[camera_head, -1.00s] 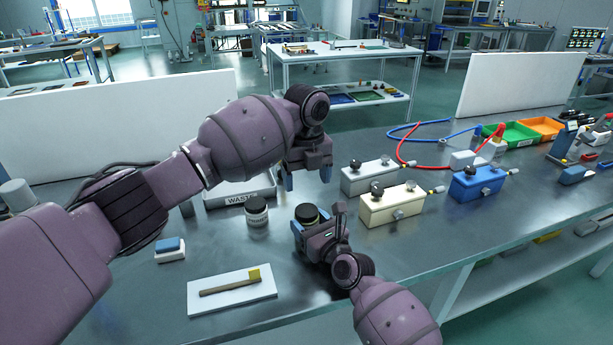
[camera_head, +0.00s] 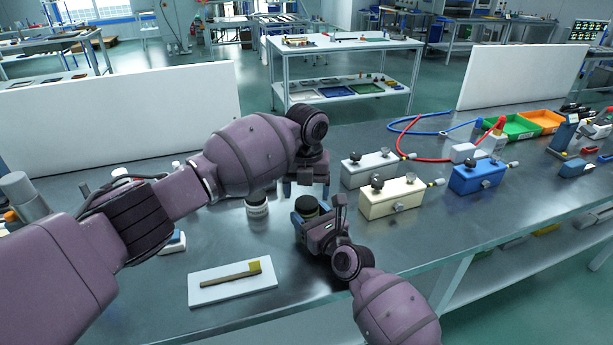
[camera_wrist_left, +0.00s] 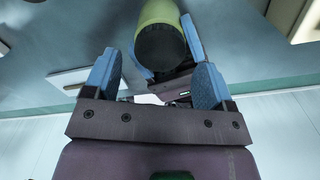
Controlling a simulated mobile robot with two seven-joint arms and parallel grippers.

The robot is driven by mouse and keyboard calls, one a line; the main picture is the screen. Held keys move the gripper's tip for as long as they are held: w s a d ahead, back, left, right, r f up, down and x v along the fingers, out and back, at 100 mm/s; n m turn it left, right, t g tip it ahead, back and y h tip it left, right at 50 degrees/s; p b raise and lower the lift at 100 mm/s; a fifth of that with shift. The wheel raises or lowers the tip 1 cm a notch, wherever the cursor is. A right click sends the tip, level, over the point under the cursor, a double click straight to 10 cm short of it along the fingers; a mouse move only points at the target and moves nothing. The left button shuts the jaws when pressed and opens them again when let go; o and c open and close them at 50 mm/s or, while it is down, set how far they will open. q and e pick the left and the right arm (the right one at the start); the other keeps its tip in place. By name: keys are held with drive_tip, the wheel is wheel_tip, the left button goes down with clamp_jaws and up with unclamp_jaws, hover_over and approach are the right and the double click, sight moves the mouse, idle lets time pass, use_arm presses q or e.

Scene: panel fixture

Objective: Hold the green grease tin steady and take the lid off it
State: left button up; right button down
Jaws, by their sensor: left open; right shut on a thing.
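The green grease tin (camera_wrist_left: 158,12) shows its green side and round black lid (camera_wrist_left: 160,44) in the left wrist view. In the head view the dark lid (camera_head: 307,204) shows at my right gripper (camera_head: 306,222), whose blue fingers are shut on the tin from both sides near the bench. The tin's lower part is hidden there. My left gripper (camera_head: 306,188) is just above and behind the lid. In the left wrist view its blue fingers (camera_wrist_left: 156,80) are spread with nothing between them, and the lid lies just beyond the fingertips.
A brush lies on a white board (camera_head: 205,293) in front. Cream (camera_head: 392,199), grey (camera_head: 362,172) and blue (camera_head: 478,179) boxes with fittings stand to the right.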

use_arm(q)
drive_tip(key=shift+f, duration=1.15)
drive_tip(key=shift+c, duration=0.2)
